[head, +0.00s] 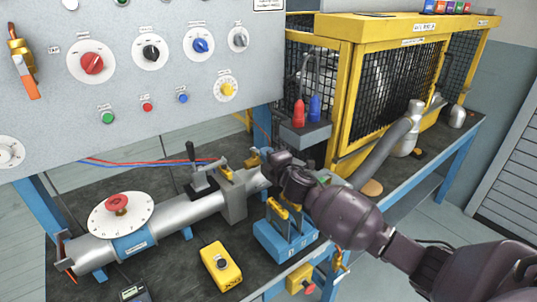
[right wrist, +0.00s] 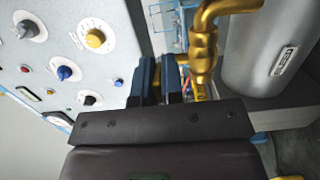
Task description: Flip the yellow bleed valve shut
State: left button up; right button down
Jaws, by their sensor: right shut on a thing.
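The yellow bleed valve (head: 253,160) is a small brass-yellow fitting at the right end of the grey pipe in the head view. In the right wrist view a brass-yellow fitting (right wrist: 204,48) rises just right of my fingers. My right gripper (head: 268,160) is at the valve, its dark body covering part of it. Its two blue fingers (right wrist: 158,82) are close together and shut on the valve's lever, which is mostly hidden between and behind them. The lever's exact angle cannot be told. My left gripper is not in view.
The grey pipe (head: 180,214) carries a black-handled lever (head: 192,158) and a white dial with a red knob (head: 117,205). A blue block with yellow-topped parts (head: 270,242) stands below my right arm. A yellow box (head: 220,267) sits in front. A control panel (head: 130,110) rises behind.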

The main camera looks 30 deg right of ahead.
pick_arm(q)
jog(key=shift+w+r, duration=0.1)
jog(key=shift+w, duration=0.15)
pick_arm(e)
jog(key=shift+s+a+m+g+h, duration=0.1)
jog(key=shift+a+m+h, duration=0.15)
jog(key=shift+m+h, duration=0.45)
jog(key=shift+s+a+m+g+h, duration=0.1)
jog(key=shift+a+m+h, duration=0.25)
jog(key=shift+h, duration=0.6)
jog(key=shift+a+m+g+h, duration=0.1)
jog(key=shift+a+m+h, duration=0.05)
jog(key=shift+m+h, duration=0.6)
jog(key=shift+h, duration=0.3)
jog(key=c, duration=1.2)
grip_release()
jog(key=shift+c, duration=0.2)
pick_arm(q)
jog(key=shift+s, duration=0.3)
pick_arm(e)
jog(key=v, duration=1)
jog(key=shift+s, duration=0.4)
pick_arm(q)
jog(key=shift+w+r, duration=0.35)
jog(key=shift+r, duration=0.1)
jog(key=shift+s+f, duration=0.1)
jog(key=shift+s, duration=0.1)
